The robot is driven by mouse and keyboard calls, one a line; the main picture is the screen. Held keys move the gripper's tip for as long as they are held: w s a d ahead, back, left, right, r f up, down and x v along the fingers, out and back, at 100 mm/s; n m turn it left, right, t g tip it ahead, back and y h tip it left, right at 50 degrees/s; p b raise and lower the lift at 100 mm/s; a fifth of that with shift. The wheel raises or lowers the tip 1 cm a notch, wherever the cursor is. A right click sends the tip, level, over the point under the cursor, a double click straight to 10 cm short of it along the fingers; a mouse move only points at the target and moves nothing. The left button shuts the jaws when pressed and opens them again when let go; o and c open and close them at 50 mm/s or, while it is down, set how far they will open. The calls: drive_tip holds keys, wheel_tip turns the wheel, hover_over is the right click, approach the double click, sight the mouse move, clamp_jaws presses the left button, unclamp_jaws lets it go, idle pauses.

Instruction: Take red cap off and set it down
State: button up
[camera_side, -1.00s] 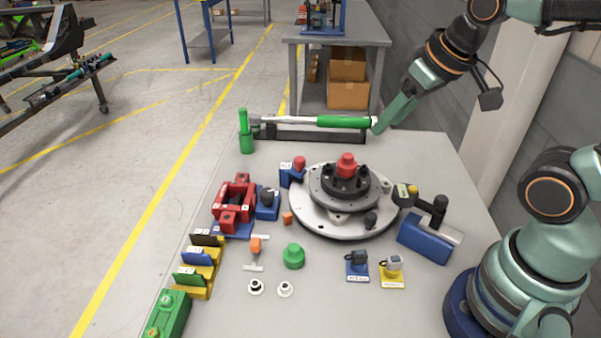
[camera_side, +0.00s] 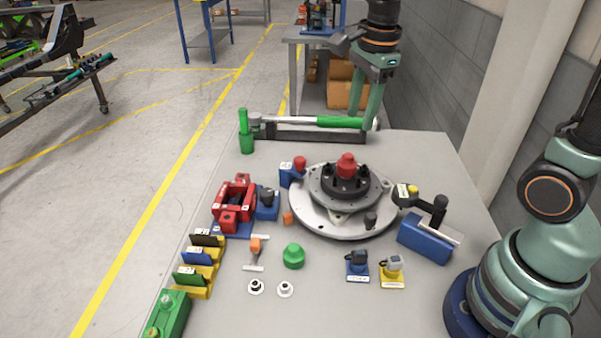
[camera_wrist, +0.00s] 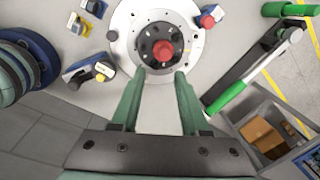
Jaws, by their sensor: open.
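The red cap (camera_side: 347,166) sits on top of the black round hub (camera_side: 340,186), at the middle of the grey round plate (camera_side: 306,217). In the wrist view the red cap (camera_wrist: 163,50) shows from above, beyond my fingertips and roughly between their lines. My gripper (camera_side: 366,120) is open and empty. It is above the far part of the table, behind the plate and apart from the cap. Its two green fingers (camera_wrist: 156,78) point toward the hub in the wrist view.
A second red knob (camera_side: 299,163) stands in a blue holder left of the plate. A green-handled torque wrench (camera_side: 300,122) lies on a rack behind. A blue block tool (camera_side: 425,238) is at right.

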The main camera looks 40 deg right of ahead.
sight(348, 155)
drive_tip(key=m, duration=0.2)
drive_tip(key=w+f+m+g, duration=0.1)
drive_tip(key=m, duration=0.1)
drive_tip(key=w+f+m, duration=0.1)
drive_tip(key=m, duration=0.1)
drive_tip(key=shift+w+d+f+m, duration=0.15)
drive_tip(key=shift+d+m, duration=0.05)
drive_tip(key=shift+m, duration=0.1)
drive_tip(key=shift+f, duration=3.95)
clamp_jaws()
drive_tip(key=shift+r, duration=0.2)
drive_tip(key=shift+r, duration=0.9)
drive_tip(key=shift+r, duration=0.1)
